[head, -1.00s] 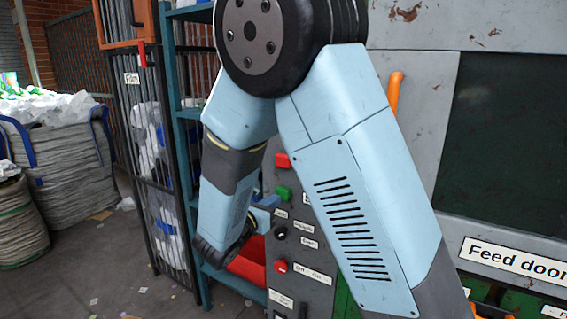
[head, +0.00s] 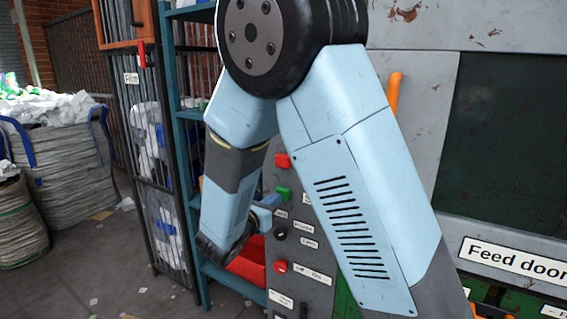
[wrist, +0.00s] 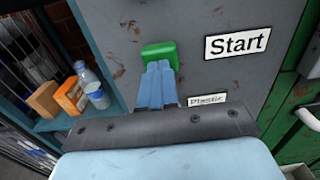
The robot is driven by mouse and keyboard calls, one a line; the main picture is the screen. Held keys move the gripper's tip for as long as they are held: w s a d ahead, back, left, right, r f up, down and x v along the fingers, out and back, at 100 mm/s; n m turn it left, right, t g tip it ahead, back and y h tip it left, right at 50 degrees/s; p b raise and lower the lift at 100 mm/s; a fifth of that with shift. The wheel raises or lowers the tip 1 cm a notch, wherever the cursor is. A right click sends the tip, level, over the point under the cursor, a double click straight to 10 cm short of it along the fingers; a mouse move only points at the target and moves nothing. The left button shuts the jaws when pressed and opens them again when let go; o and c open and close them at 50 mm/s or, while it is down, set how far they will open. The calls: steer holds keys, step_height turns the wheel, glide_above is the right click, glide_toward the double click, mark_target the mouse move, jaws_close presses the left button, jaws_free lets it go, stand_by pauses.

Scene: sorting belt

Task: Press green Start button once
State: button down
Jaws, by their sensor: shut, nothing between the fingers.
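The green Start button (head: 284,192) is on the grey control panel, below a red button (head: 282,160). In the wrist view the green button (wrist: 160,53) is left of the "Start" label (wrist: 237,43). My gripper (wrist: 158,68) is shut and empty, its blue fingertips pointing at the button and overlapping its lower part in the picture. In the head view my gripper (head: 271,201) is right at the button's left side. I cannot tell whether the tips touch it or whether it is pushed in.
In the wrist view a blue shelf with a bottle (wrist: 91,85) and an orange box (wrist: 70,95) stands to the left. A "Plastic" label (wrist: 207,99) is under the fingers' right side.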

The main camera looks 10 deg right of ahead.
steer(key=x, duration=0.2)
glide_toward(281, 162)
steer(key=x, duration=0.5)
steer(key=shift+w, duration=0.2)
steer(key=shift+w+d, duration=0.1)
steer(key=shift+d, duration=0.05)
stand_by(2.3)
